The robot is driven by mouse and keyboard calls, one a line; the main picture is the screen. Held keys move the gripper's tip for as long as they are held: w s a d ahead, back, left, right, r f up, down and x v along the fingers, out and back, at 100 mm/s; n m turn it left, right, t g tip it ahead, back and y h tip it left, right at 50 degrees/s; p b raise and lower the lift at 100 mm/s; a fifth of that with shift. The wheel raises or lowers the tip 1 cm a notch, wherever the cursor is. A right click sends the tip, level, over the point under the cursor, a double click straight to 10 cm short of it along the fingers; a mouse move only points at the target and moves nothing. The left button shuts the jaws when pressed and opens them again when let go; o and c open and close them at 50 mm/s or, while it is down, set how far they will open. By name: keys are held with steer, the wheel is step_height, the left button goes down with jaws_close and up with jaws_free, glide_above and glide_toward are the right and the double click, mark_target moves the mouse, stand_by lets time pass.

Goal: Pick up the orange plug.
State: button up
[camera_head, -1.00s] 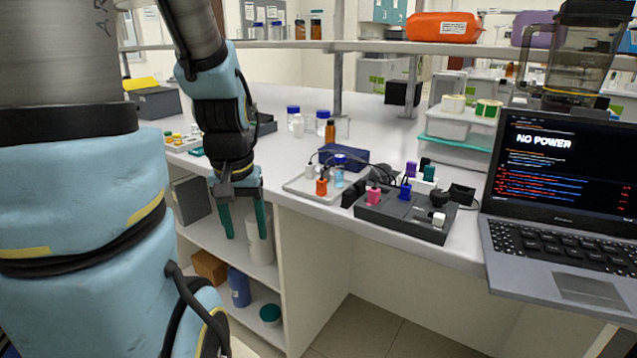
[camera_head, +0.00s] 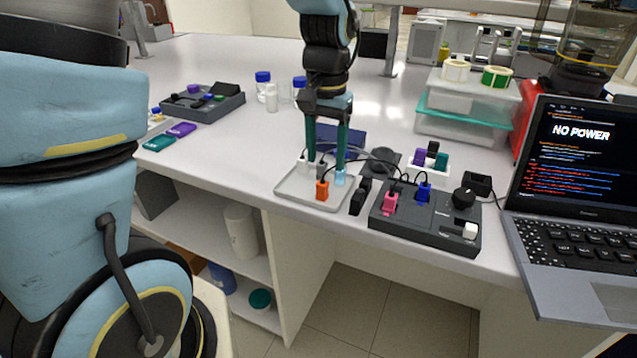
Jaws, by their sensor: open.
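The orange plug (camera_head: 322,190) stands upright on a pale tray (camera_head: 296,193) near the bench's front edge, with a dark cable at its top. My gripper (camera_head: 325,168) is open, fingers pointing down, with two teal fingers over the tray. It appears just behind and above the orange plug, not closed on it; the exact gap is hard to tell. A white plug (camera_head: 304,166) and a light blue item (camera_head: 340,179) sit near the fingertips, partly hidden by them.
A dark socket box (camera_head: 425,218) with a pink plug (camera_head: 390,203) and a blue plug (camera_head: 424,192) is right of the tray. A dark blue box (camera_head: 348,139) stands behind. The laptop (camera_head: 575,200) is at the right.

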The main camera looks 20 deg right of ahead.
mark_target(322, 180)
steer(key=shift+a+f+p, duration=0.15)
steer(key=shift+f+p, duration=0.45)
steer(key=shift+f, duration=1.35)
steer(key=shift+a+f+p, duration=0.15)
steer(key=shift+f+p, duration=0.4)
steer(key=shift+f, duration=1.35)
steer(key=shift+c, duration=0.2)
jaws_close()
